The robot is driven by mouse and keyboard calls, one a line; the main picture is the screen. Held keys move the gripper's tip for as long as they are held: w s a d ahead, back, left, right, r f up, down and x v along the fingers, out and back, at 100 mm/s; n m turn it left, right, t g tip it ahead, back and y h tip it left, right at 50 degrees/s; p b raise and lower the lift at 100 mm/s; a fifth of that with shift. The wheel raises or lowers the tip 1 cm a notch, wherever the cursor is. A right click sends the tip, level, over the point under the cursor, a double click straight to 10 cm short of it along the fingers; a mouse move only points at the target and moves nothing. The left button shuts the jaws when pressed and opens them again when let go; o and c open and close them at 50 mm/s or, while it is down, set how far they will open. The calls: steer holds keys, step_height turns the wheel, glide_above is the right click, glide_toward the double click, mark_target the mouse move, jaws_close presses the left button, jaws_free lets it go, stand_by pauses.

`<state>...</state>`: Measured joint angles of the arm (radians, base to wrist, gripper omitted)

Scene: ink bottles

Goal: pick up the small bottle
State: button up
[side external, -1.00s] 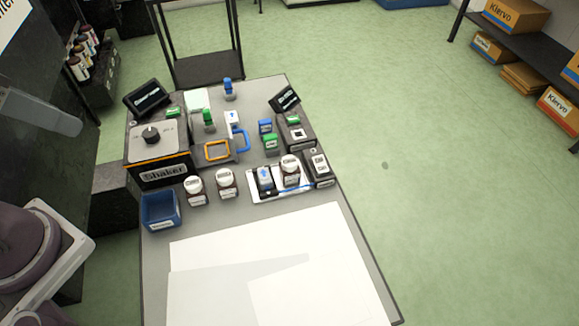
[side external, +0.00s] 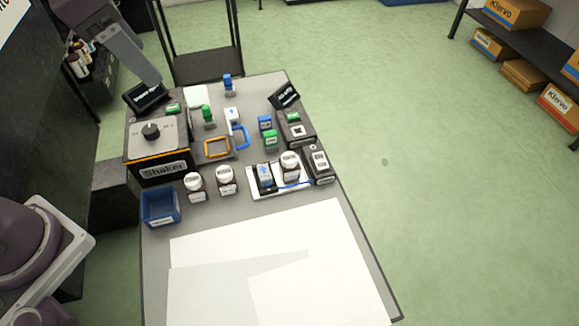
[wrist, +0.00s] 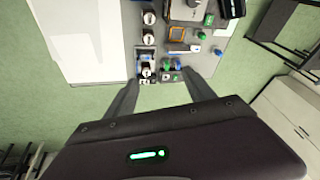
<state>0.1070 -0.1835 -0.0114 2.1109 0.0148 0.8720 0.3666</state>
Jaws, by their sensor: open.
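I cannot tell which is the small bottle. Small blue (side external: 228,84) and green (side external: 208,117) capped items stand further back. In the wrist view, my gripper (wrist: 160,79) is open, its fingers apart and nothing seen held between them. It is above the table; the tray area and small items show beyond the fingertips.
A blue bin (side external: 160,208) stands at the table's left edge, beside the shaker (side external: 160,167). A black device (side external: 318,164) stands close right of the tray. An orange frame (side external: 217,148) lies behind the bottles. White sheets (side external: 270,265) cover the clear front of the table.

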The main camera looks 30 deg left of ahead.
steer(key=w+d+f+m+g, duration=0.2)
steer(key=w+d+f+m, duration=0.4)
steer(key=w, duration=0.5)
steer(key=m+g, duration=0.2)
steer(key=m, duration=0.4)
glide_above(291, 158)
steer(key=f, duration=2.2)
steer(key=shift+a, duration=0.25)
steer(key=f, duration=0.9)
steer(key=shift+d+f, duration=0.1)
steer(key=shift+d, duration=0.15)
steer(key=c, duration=1.1)
step_height(291, 158, up, 10)
steer(key=shift+r, duration=0.1)
steer(key=shift+c, duration=0.2)
step_height(291, 158, down, 10)
steer(key=shift+r, duration=0.1)
